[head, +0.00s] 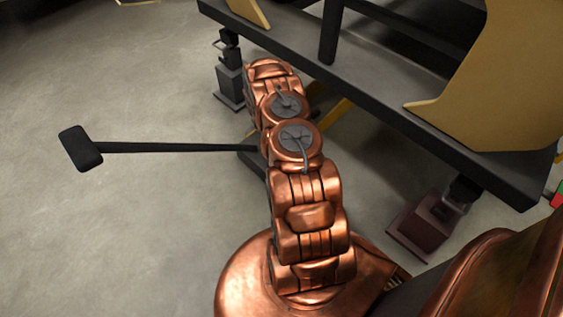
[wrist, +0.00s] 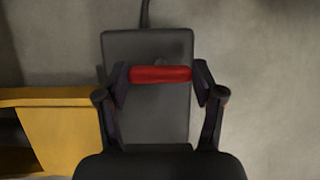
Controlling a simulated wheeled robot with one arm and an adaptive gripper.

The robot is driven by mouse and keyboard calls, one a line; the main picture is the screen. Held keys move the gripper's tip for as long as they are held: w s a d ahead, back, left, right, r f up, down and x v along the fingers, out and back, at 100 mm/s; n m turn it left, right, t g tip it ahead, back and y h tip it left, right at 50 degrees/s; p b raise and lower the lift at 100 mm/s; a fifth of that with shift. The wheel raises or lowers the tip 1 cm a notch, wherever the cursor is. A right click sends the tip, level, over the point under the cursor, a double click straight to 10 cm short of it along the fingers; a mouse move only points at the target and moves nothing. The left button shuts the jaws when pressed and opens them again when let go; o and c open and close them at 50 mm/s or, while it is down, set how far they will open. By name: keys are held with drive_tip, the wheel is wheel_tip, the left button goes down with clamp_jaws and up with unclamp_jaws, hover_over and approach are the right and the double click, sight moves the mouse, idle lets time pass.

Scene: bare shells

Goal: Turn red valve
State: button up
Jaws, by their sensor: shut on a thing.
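The red valve (wrist: 160,74) shows in the wrist view as a short red bar lying crosswise in front of a grey panel (wrist: 147,47). My gripper (wrist: 163,80) has one dark finger at each end of the bar and is shut on it. The bar looks level in this view. In the head view, my copper arm reaches away toward the dark frame, and I cannot make out the gripper or the valve there.
A dark frame (head: 390,108) with tan panels (head: 490,80) stands at upper right in the head view. Grey (head: 230,82) and reddish-brown (head: 428,228) foot blocks sit near it. A yellow block (wrist: 60,128) is left in the wrist view.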

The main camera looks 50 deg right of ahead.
drive_tip(key=o, duration=1.1)
drive_tip(key=shift+o, duration=0.2)
drive_tip(key=v, duration=1.2)
